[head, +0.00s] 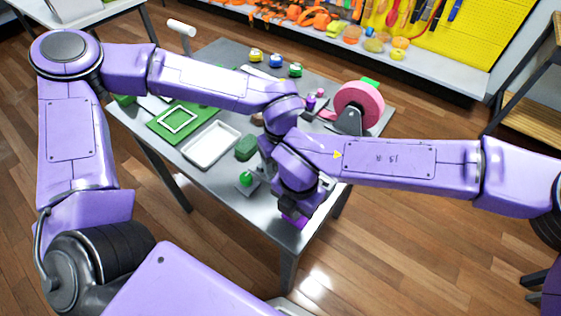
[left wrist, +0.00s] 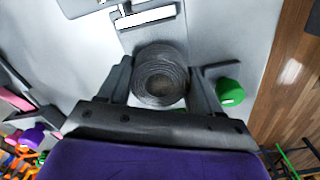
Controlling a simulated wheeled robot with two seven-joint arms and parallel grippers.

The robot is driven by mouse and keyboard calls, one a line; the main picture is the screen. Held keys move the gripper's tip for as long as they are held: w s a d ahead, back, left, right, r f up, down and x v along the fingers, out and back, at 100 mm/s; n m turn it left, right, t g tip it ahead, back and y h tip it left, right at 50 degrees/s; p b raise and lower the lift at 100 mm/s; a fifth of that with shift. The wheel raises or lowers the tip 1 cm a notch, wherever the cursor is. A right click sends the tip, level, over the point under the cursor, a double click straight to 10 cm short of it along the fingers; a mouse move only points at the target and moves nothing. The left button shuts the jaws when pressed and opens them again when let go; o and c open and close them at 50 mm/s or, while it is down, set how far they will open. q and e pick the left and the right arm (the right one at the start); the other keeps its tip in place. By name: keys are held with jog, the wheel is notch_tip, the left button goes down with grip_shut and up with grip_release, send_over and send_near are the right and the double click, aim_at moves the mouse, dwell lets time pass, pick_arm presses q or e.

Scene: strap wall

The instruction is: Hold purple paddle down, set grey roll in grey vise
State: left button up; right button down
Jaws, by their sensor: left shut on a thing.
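My left gripper (left wrist: 161,88) is shut on the grey roll (left wrist: 160,62), a dark ribbed ring between its two fingers in the left wrist view. In the head view the left gripper and roll are mostly hidden behind my right arm. My right gripper (head: 297,206) points down at the table's near right corner, directly over the bright purple paddle (head: 292,219). Only a small part of the paddle shows, so I cannot tell whether they touch. The right fingers are too hidden to tell open from shut. I cannot make out the grey vise for certain.
A green knob (head: 246,178) stands on a small grey plate near the front edge, left of my right gripper. A white tray (head: 212,146), a green mat (head: 160,127) and a pink wheel (head: 360,104) share the grey table (head: 222,192). Both arms are close together over its middle.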

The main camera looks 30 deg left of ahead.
pick_arm(q)
jog(key=shift+f, duration=0.1)
pick_arm(e)
jog(key=shift+f, duration=0.1)
dwell(0.3)
pick_arm(q)
jog(key=shift+f, duration=0.55)
jog(key=o, duration=1.1)
jog(key=shift+o, duration=0.2)
jog(key=shift+r, duration=3.5)
jog(key=shift+r, duration=0.1)
